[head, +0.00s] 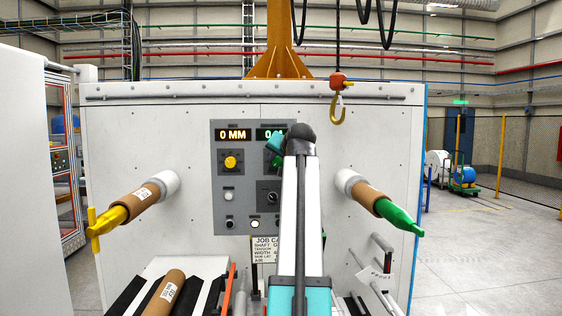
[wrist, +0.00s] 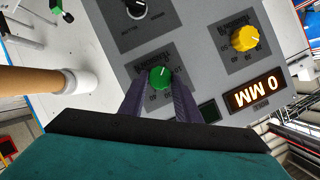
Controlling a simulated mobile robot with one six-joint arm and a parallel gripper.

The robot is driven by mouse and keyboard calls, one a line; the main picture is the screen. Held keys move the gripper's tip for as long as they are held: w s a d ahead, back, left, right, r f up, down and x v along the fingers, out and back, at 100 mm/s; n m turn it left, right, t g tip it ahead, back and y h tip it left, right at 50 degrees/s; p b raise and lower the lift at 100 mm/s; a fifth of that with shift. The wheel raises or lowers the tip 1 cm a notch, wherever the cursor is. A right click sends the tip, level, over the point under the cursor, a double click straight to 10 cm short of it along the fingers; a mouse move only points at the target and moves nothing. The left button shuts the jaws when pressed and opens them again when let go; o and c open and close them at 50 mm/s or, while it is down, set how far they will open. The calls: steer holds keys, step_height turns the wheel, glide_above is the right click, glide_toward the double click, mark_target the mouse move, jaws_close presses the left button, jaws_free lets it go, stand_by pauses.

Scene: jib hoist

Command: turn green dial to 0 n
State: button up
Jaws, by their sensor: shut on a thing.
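The green dial (wrist: 160,77) sits on a dark square of the grey control panel in the wrist view, with a pale pointer mark on its face. My gripper (wrist: 160,88) is shut on it, one dark finger on each side. In the head view my arm hides most of the dial, and my gripper (head: 276,150) shows only in part. In the wrist view that display (wrist: 208,110) is dark and unreadable.
A yellow dial (head: 231,162) sits left of the green one, below a display (head: 233,135) reading 0 MM. A black knob (head: 271,197) is lower down. Cardboard-sleeved shafts with yellow (head: 112,214) and green (head: 399,215) tips stick out either side. A hook (head: 339,108) hangs above right.

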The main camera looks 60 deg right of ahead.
steer(key=o, duration=1)
steer(key=shift+w+a+f, duration=0.15)
steer(key=shift+v, duration=6.95)
